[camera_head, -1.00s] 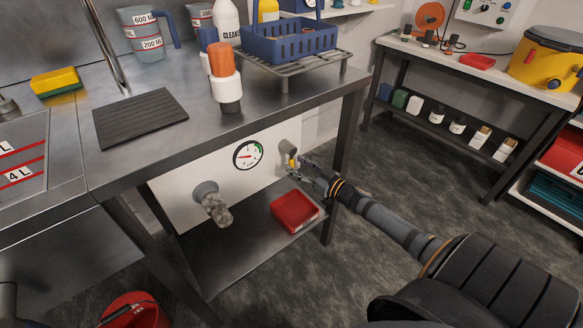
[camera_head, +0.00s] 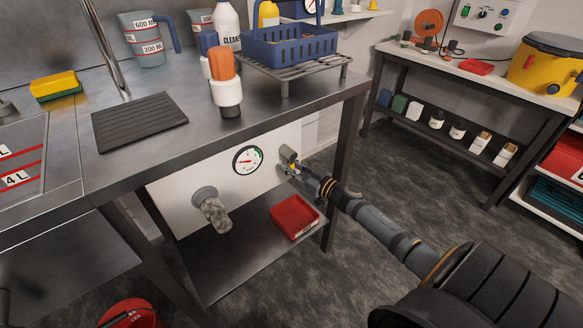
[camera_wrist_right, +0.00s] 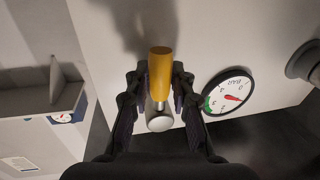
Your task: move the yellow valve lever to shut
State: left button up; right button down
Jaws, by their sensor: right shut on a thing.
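The yellow valve lever (camera_wrist_right: 160,65) sits between the two fingers of my right gripper (camera_wrist_right: 159,88) in the right wrist view. Its yellow handle runs up the picture from a round pale metal end (camera_wrist_right: 159,122). The fingers are shut on it, one at each side. In the head view, my right gripper (camera_head: 299,173) is at the white panel under the bench, at the grey valve fitting (camera_head: 289,154), and hides most of the lever. My left gripper is not in view.
A pressure gauge (camera_head: 248,160) is on the panel left of the valve. A grey pipe stub (camera_head: 210,207) sticks out further left. A red tray (camera_head: 294,216) lies on the lower shelf. The bench edge and its leg (camera_head: 346,150) are close to my right arm.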

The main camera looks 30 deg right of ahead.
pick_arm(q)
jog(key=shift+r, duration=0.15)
